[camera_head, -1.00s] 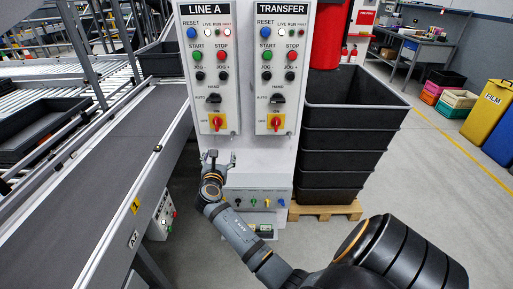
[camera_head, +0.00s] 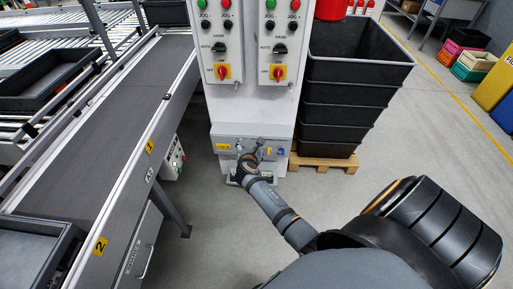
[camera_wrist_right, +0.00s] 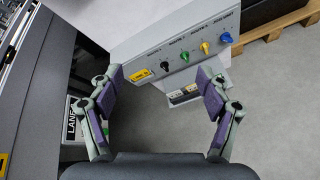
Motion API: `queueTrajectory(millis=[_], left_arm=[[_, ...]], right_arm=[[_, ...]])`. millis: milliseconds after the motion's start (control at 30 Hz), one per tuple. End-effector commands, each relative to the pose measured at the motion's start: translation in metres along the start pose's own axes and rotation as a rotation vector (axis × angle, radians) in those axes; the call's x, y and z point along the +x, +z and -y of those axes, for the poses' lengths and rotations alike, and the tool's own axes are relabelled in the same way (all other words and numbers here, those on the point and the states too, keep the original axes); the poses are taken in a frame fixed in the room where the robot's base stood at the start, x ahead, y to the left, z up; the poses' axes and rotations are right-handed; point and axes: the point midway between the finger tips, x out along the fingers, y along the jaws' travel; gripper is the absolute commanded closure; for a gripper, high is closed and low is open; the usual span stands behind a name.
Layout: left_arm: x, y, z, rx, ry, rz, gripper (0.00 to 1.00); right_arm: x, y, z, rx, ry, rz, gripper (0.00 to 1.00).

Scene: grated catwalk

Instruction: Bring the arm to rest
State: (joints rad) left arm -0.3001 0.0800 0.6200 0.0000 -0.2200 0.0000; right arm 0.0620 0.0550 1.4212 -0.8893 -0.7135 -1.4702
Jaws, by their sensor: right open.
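My right arm (camera_head: 277,207) reaches from the lower right toward the foot of the white control cabinet. My right gripper (camera_head: 252,158) is at its end, in front of the small lower panel (camera_head: 225,139), partly covering it. In the right wrist view the right gripper (camera_wrist_right: 163,95) is open, its two fingers wide apart with nothing between them. Beyond them that view shows the lower panel (camera_wrist_right: 187,52) with black, yellow, green and blue knobs. I cannot tell the exact gap between fingers and panel. My left gripper is in neither view.
A conveyor belt (camera_head: 110,125) runs along the left. Stacked black crates (camera_head: 345,95) stand on a wooden pallet (camera_head: 325,162) right of the cabinet (camera_head: 250,103). Yellow and red rotary switches (camera_head: 222,72) sit above on the cabinet. The floor at right (camera_head: 440,140) is clear.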

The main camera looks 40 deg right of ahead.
Motion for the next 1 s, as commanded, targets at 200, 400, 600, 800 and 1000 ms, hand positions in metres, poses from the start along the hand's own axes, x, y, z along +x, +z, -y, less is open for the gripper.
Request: queueTrajectory(millis=[200, 400, 600, 800, 1000], left_arm=[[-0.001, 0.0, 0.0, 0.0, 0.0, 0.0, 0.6], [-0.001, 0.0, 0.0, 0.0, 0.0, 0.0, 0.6], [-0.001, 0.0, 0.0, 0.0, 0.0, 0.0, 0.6], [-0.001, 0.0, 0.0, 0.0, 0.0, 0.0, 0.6], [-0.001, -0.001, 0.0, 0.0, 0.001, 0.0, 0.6]], right_arm=[[0.0, -0.004, 0.003, 0.014, -0.003, -0.011, 0.23], [0.0, -0.004, 0.003, 0.013, -0.004, -0.011, 0.23], [0.0, -0.004, 0.003, 0.013, -0.003, -0.011, 0.23], [0.002, -0.053, 0.043, 0.143, -0.052, -0.115, 0.23], [-0.023, -0.176, 0.164, 0.581, -0.28, -0.337, 0.23]])
